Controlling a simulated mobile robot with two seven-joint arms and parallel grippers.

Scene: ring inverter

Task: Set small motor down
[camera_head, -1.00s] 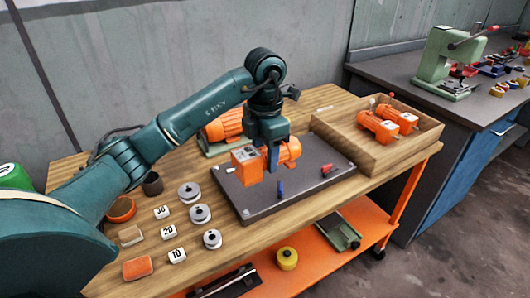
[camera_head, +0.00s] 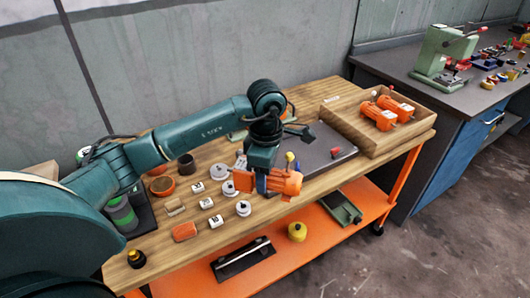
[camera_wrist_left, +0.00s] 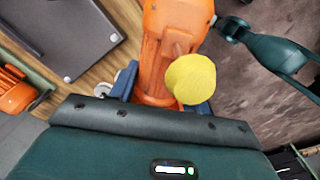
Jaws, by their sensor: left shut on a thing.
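An orange small motor (camera_head: 284,182) is held by my left gripper (camera_head: 262,184) above the front part of the wooden table (camera_head: 262,214). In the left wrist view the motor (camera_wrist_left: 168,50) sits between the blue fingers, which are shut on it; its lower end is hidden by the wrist. The dark grey plate (camera_head: 325,150) lies behind and to the right of the held motor; it also shows in the left wrist view (camera_wrist_left: 62,32). My right gripper is not clearly seen.
A wooden tray (camera_head: 400,140) at the right holds two orange motors (camera_head: 380,115). A yellow weight (camera_head: 297,231) is on the orange lower shelf.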

